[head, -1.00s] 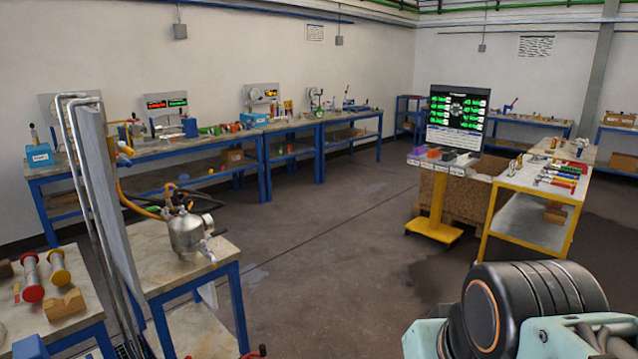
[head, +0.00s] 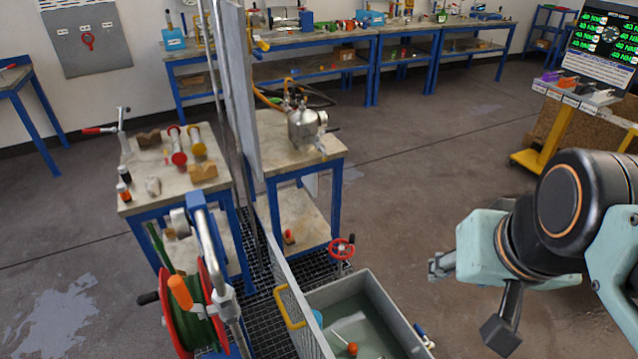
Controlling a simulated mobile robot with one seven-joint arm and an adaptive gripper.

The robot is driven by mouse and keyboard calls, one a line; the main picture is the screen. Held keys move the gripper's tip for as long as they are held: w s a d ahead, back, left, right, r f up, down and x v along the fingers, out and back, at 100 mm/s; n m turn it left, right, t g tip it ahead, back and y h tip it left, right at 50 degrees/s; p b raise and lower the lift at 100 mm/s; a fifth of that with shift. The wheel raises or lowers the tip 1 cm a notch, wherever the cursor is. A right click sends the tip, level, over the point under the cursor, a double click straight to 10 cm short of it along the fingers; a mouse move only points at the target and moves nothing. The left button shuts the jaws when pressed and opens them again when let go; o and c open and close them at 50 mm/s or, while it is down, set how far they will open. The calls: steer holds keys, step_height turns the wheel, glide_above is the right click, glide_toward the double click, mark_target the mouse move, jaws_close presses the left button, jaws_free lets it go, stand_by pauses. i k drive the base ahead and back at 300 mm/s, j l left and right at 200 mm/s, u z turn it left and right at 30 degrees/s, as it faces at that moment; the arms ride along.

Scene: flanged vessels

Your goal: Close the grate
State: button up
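An upright mesh panel with a yellow handle (head: 288,308), which I take to be the grate (head: 298,322), stands at the left edge of a grey tub (head: 385,300) in the head view. The panel is raised on edge, and the tub's top is uncovered. The tub holds water and a few small items, among them an orange ball. My gripper (head: 440,265) is at the end of my arm, right of the tub and apart from the grate. Its fingers are small and partly hidden, so I cannot tell if they are open. I see nothing held in it.
A hose reel (head: 190,315) stands left of the grate. A red valve wheel (head: 341,248) is behind the tub. Tables (head: 150,190) with tools and a metal pot (head: 307,130) stand beyond. The floor (head: 410,190) between the tables and my arm is clear.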

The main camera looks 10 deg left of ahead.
mark_target(298, 318)
steer(key=k+j+u, duration=0.1)
steer(key=u, duration=0.25)
steer(key=k+j+u, duration=0.1)
steer(key=j+u, duration=0.25)
